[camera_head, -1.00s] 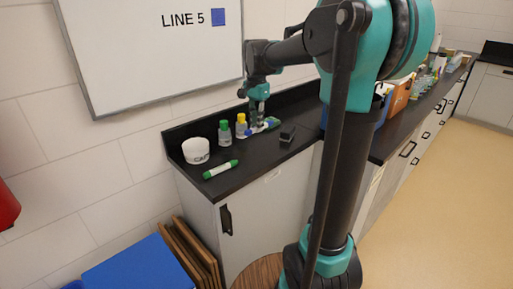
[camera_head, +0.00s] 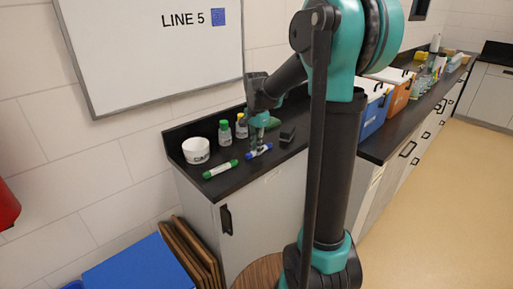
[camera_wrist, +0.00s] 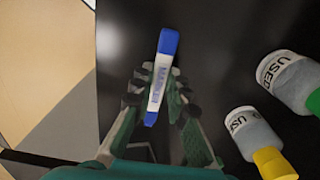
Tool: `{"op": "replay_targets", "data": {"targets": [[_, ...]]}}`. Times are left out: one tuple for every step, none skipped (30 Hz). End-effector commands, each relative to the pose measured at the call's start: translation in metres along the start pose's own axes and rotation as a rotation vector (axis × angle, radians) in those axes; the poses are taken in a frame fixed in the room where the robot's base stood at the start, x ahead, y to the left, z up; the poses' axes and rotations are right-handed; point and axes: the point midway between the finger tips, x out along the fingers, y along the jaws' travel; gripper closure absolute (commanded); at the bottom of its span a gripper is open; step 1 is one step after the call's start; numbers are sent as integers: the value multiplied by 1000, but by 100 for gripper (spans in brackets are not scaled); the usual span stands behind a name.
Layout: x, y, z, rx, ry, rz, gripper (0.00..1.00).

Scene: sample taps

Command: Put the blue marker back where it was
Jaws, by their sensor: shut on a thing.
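The blue marker (camera_head: 267,148) has a white label and blue ends. It lies at the front part of the black counter in the head view, right of a green marker (camera_head: 220,169). My gripper (camera_head: 258,146) points down over it. In the wrist view the marker (camera_wrist: 160,78) runs between the two fingers of my gripper (camera_wrist: 159,97), which are shut on it. Its label reads MARKER. Whether it touches the counter or is slightly above it, I cannot tell.
On the black counter (camera_head: 243,173) stand a white round container (camera_head: 196,151), a green-capped bottle (camera_head: 225,133) and a yellow-capped bottle (camera_head: 241,128). A small black block (camera_head: 288,132) is to the right. A green object (camera_head: 273,123) lies behind my gripper.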

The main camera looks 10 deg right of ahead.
Motion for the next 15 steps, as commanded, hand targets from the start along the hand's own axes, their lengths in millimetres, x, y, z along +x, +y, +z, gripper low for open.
{"op": "replay_targets", "data": {"targets": [[1,0,0,0,0,0,100],[2,0,0,0,0,0,100],[2,0,0,0,0,0,84],[2,0,0,0,0,0,80],[2,0,0,0,0,0,77],[2,0,0,0,0,0,72],[2,0,0,0,0,0,68],[2,0,0,0,0,0,65],[2,0,0,0,0,0,65],[2,0,0,0,0,0,65],[2,0,0,0,0,0,65],[2,0,0,0,0,0,65],[2,0,0,0,0,0,65],[2,0,0,0,0,0,65],[2,0,0,0,0,0,65]]}}
